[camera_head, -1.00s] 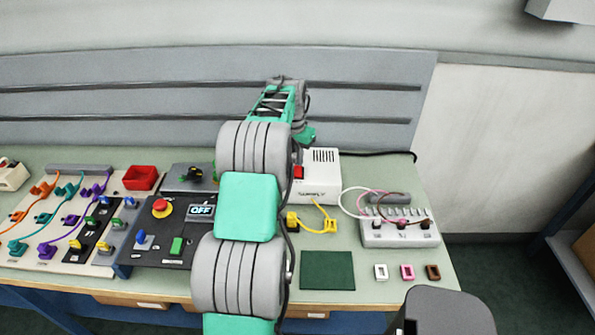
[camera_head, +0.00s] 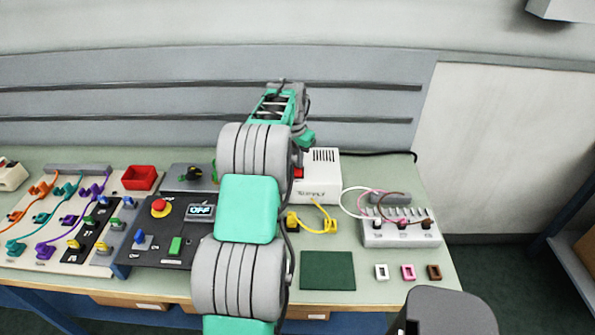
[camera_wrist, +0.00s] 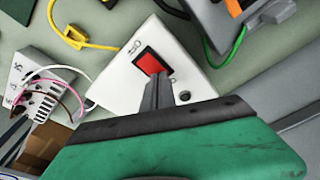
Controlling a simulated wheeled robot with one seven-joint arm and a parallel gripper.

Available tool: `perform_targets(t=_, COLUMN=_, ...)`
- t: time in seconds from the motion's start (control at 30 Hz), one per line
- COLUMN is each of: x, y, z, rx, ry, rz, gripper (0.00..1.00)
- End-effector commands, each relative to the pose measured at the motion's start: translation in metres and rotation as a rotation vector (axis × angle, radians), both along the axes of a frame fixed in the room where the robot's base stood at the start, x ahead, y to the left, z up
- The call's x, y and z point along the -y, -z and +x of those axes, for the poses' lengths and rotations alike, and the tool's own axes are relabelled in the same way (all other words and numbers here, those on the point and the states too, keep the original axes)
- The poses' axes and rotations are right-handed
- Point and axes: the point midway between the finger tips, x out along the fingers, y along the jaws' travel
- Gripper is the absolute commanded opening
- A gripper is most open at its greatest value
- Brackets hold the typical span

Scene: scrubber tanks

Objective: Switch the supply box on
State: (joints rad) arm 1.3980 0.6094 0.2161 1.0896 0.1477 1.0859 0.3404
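The supply box (camera_head: 322,178) is a white box on the bench, right of my arm, with "SUPPLY" lettering and slots on top. Its red rocker switch (camera_head: 298,173) shows at its left edge, partly behind my arm. In the wrist view the box (camera_wrist: 118,82) lies under my gripper, with the red switch (camera_wrist: 149,64) on its face. My gripper (camera_wrist: 153,78) has its narrow grey fingers together, with the tips at the switch's lower edge. I cannot tell whether they touch it. In the head view my arm hides the fingertips.
A dark control panel (camera_head: 165,250) with a red button and a display reading OFF (camera_head: 201,212) is at the left. A green mat (camera_head: 327,271) lies in front.

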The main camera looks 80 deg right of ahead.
Motion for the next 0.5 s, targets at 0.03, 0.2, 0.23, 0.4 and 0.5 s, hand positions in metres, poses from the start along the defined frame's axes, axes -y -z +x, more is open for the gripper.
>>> perform_targets(t=0.03, x=-0.001, y=0.003, z=0.0, rx=-0.001, ry=-0.001, rz=0.004, gripper=0.0)
perform_targets(t=0.2, x=-0.002, y=0.005, z=0.0, rx=0.0, ry=-0.001, rz=0.006, gripper=0.0)
perform_targets(t=0.23, x=-0.002, y=0.005, z=0.0, rx=-0.001, ry=-0.001, rz=0.007, gripper=0.0)
perform_targets(t=0.4, x=-0.002, y=-0.006, z=0.0, rx=0.0, ry=-0.001, rz=0.006, gripper=0.0)
perform_targets(t=0.5, x=-0.001, y=-0.017, z=0.0, rx=-0.001, ry=-0.001, rz=0.005, gripper=0.0)
